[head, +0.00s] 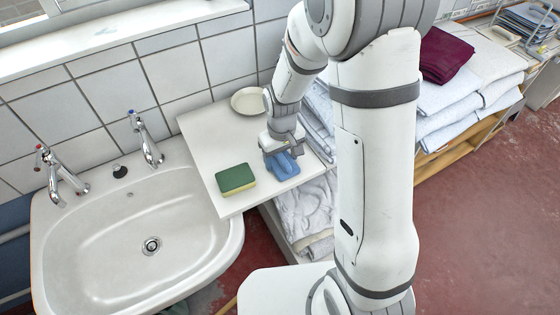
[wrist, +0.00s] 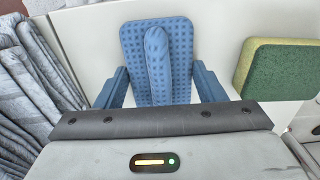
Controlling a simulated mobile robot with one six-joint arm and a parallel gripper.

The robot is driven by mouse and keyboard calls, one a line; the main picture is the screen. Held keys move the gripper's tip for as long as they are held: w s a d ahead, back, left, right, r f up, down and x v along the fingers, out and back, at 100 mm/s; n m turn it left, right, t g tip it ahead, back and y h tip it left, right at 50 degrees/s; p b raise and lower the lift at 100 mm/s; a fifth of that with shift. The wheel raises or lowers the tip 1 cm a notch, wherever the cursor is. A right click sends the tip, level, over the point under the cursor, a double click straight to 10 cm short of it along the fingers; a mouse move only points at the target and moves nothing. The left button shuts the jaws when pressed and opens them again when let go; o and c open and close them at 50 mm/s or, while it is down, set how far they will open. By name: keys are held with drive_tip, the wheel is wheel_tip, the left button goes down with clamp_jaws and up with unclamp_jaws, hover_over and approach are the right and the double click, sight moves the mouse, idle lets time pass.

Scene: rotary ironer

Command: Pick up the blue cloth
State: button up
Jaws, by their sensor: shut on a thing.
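The blue cloth (head: 282,166) lies on the white shelf beside the sink, under my gripper (head: 284,150). In the wrist view the cloth (wrist: 183,52) is a patterned blue piece with a raised fold running up its middle. My gripper is shut on the cloth, pointing down from above. The gripper body covers the near part of the cloth, and the exact finger contact is hidden. The cloth appears to be at or very near the shelf surface; I cannot tell if there is a gap.
A green and yellow sponge (head: 235,179) lies left of the cloth. A round cream dish (head: 248,102) is at the back of the white shelf (head: 213,135). A sink (head: 110,240) with taps is at left. Folded linen (head: 305,210) sits below, and more stacks stand at right.

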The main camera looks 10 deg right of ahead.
drive_tip(key=shift+c, duration=1.1)
drive_tip(key=shift+r, duration=0.1)
